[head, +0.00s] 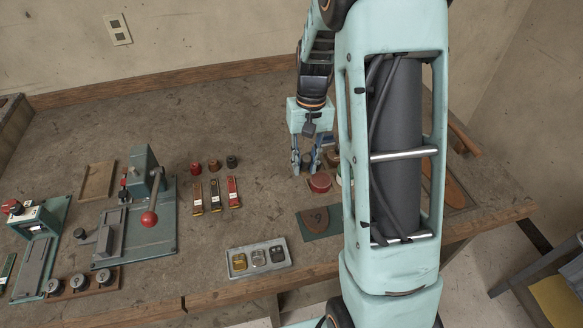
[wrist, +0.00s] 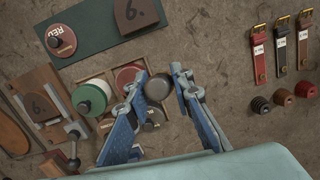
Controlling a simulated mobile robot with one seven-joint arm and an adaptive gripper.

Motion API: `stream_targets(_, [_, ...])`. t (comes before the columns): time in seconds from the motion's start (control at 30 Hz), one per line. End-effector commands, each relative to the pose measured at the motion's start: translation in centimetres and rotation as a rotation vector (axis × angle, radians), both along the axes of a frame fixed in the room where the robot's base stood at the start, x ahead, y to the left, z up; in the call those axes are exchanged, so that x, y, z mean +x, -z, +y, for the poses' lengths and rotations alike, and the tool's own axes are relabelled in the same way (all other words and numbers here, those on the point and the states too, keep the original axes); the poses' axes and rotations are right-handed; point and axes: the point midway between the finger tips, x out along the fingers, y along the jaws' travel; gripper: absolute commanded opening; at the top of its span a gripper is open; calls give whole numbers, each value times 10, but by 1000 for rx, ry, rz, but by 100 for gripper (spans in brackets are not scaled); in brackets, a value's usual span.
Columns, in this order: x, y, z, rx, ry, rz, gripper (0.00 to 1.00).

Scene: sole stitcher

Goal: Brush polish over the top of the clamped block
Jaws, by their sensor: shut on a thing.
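My gripper (head: 305,168) points down over the bench's right part, left of my arm. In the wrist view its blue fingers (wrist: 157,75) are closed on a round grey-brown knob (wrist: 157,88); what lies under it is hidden. Beside the fingers are a red-topped tin (wrist: 127,76) and a green-topped white jar (wrist: 90,97). The red top also shows in the head view (head: 320,183). My arm hides the clamped block in the head view.
A green mat (wrist: 92,36) holds a brown piece marked 6 and a red-labelled disc. Several straps (head: 215,194) and small pots (head: 213,165) lie left of my gripper.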

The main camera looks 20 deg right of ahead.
Motion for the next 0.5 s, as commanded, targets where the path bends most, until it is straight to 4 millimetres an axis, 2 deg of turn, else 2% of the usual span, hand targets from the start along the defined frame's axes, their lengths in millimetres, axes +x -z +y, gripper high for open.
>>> stream_targets(0.03, [1, -3, -13, 1, 28, -15, 3])
stream_targets(0.2, [1, -19, -41, 3, 86, -40, 3])
stream_targets(0.37, [0, -22, -51, 3, 108, -48, 3])
stream_targets(0.5, [-1, -16, -52, 3, 110, -48, 3])
